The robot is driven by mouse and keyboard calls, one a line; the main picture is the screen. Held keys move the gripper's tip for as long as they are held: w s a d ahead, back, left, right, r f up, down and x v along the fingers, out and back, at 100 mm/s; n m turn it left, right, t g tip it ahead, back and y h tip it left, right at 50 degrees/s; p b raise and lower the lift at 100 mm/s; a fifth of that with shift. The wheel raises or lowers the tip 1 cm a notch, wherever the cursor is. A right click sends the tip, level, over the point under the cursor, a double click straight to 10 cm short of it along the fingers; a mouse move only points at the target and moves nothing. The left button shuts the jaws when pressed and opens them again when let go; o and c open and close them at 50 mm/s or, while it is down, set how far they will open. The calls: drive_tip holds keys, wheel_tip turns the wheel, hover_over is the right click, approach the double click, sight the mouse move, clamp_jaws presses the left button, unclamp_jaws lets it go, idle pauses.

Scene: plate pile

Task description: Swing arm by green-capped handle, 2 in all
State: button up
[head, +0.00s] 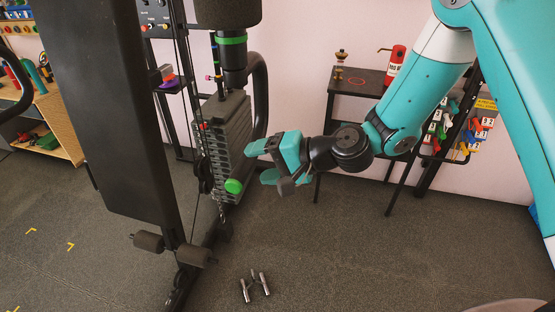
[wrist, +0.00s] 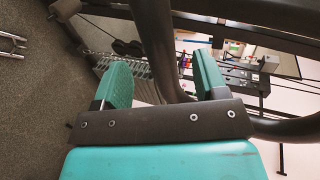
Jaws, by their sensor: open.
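A bright green round cap (head: 233,186) shows in the head view, low in front of the weight stack (head: 228,135) of a black exercise machine. I cannot tell which of these belongs to the task's handle. My teal gripper (head: 262,162) is open and empty, just right of the stack and the green cap. In the wrist view, a thick black tube (wrist: 163,45) appears between my open fingers (wrist: 162,68); I cannot tell its distance. No green cap shows there.
A black upright pad (head: 110,110) and foam rollers (head: 148,242) stand left of the stack. Small metal handles (head: 255,286) lie on the floor. A dark shelf (head: 362,82) with a red bottle (head: 395,65) stands behind my arm. Floor at lower right is mostly clear.

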sight(252, 164)
drive_tip(key=shift+x, duration=2.2)
clamp_jaws()
